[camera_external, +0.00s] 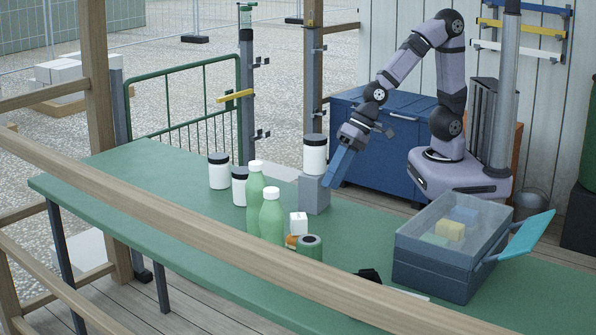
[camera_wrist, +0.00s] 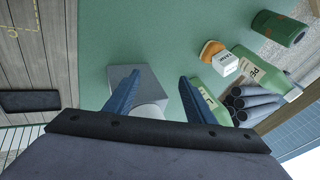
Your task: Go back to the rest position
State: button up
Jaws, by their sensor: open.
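My gripper (camera_external: 340,166) is open, with its blue fingers pointing down just right of a grey block (camera_external: 314,198) on the green table. A white jar with a black lid (camera_external: 315,158) stands upright on that block. In the wrist view, my gripper (camera_wrist: 160,82) has a clear gap between its fingers. The grey block (camera_wrist: 150,79) and part of the white jar (camera_wrist: 152,108) show through this gap. Nothing appears to be held. The jar's lower part in the wrist view is hidden by my gripper body.
Two jars (camera_external: 219,172) (camera_external: 240,188), two green bottles (camera_external: 271,217), a white cube (camera_external: 298,223), an orange item (camera_external: 291,240) and a green can (camera_external: 309,246) stand left and in front. The table's left end is clear.

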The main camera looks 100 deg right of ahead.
jog(key=s+d+r+n+g+h+p, duration=0.2)
jog(key=s+d+n+g+p, duration=0.3)
jog(key=s+d, duration=0.6)
jog(key=s+n, duration=0.2)
jog(key=s, duration=0.1)
jog(key=shift+d+g, duration=0.15)
jog(key=shift+g, duration=0.25)
